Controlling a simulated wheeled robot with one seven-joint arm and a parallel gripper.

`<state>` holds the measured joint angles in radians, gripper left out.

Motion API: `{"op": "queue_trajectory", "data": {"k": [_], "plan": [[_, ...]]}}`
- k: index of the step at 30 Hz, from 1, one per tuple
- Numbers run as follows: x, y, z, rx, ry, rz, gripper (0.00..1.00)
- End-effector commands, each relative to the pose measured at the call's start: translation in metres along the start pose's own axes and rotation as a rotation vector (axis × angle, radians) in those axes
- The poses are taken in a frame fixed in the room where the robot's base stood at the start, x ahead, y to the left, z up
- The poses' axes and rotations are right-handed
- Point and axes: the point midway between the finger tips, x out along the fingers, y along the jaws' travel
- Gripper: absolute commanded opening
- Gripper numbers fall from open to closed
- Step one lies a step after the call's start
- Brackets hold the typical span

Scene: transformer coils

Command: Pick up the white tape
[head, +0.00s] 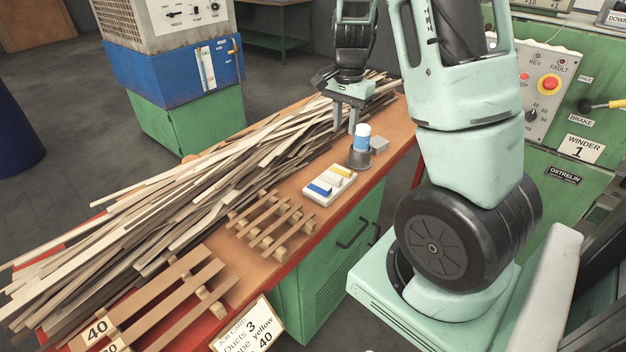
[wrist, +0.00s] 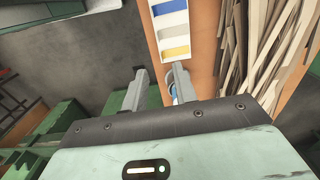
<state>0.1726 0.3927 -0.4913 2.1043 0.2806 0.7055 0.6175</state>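A white tray (head: 318,199) on the workbench holds a blue, a white and a yellow piece side by side. The white tape (head: 332,180) appears to be the middle piece, between the blue tape (head: 320,188) and the yellow tape (head: 341,172). In the wrist view the tray lies beyond the fingertips, with the blue tape (wrist: 168,20) and yellow tape (wrist: 176,52) clear; the white one blends into the tray. My gripper (head: 345,130) is above the bench, behind the tray, fingers apart and nothing visible between them. It also shows open in the wrist view (wrist: 160,70).
A blue-and-white cylinder (head: 362,133) stands in a grey holder (head: 359,158) near my fingers, beside a grey block (head: 379,145). Long wooden strips (head: 200,190) cover the bench's far side. Slatted wooden pieces (head: 270,222) lie left of the tray.

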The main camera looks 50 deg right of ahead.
Motion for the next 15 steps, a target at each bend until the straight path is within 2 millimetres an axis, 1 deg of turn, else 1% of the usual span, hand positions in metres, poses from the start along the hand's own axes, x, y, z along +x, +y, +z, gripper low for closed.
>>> {"op": "queue_trajectory", "data": {"k": [9,15], "plan": [[0.065,0.001,0.002,-0.002,-0.004,0.005,0.28],[0.101,0.001,0.002,-0.003,-0.004,0.004,0.28]]}}
